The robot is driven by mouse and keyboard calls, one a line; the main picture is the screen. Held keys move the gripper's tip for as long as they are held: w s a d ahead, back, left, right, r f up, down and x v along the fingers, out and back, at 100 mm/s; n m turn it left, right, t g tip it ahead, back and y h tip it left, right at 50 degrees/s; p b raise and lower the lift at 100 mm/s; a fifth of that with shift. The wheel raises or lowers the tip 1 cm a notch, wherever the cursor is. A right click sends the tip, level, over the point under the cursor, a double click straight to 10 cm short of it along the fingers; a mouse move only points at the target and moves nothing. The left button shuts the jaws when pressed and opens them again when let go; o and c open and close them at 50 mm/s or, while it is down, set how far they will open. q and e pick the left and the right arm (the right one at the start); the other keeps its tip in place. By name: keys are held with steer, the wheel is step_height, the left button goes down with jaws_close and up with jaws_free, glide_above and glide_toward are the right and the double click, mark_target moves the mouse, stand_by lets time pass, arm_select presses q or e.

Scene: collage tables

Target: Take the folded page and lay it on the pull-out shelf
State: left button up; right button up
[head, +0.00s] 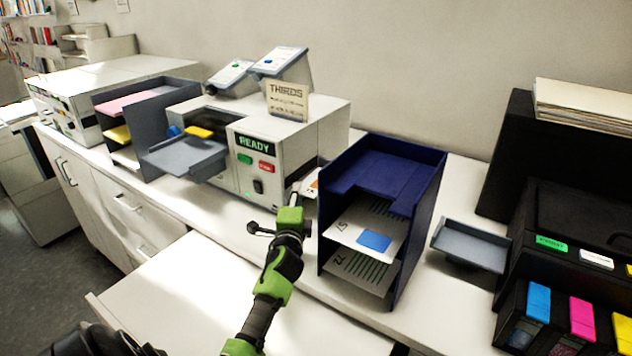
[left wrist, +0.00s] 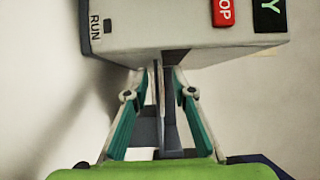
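My left gripper (head: 296,184) reaches in between the white machine marked READY and the dark blue sorter (head: 434,190). Its fingers also show in the left wrist view (left wrist: 160,75), tips close together below the machine's face; a narrow dark panel shows between them, and I cannot tell whether they grip anything. A white page with an orange patch (head: 311,186) is partly visible beside the fingertips; its folds are unclear. A grey shelf-like tray (head: 470,246) sticks out between the sorter and the black printer; I cannot tell if it is the pull-out shelf. My right gripper is not in view.
The white machine (head: 312,135) has a grey tray (head: 186,157) on its left. The sorter holds a sheet with a blue patch (head: 350,229) and a striped sheet (head: 353,267). A black printer (head: 568,225) stands at the right. The lower table (head: 190,300) in front is bare.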

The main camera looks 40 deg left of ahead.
arm_select(q)
jaws_close()
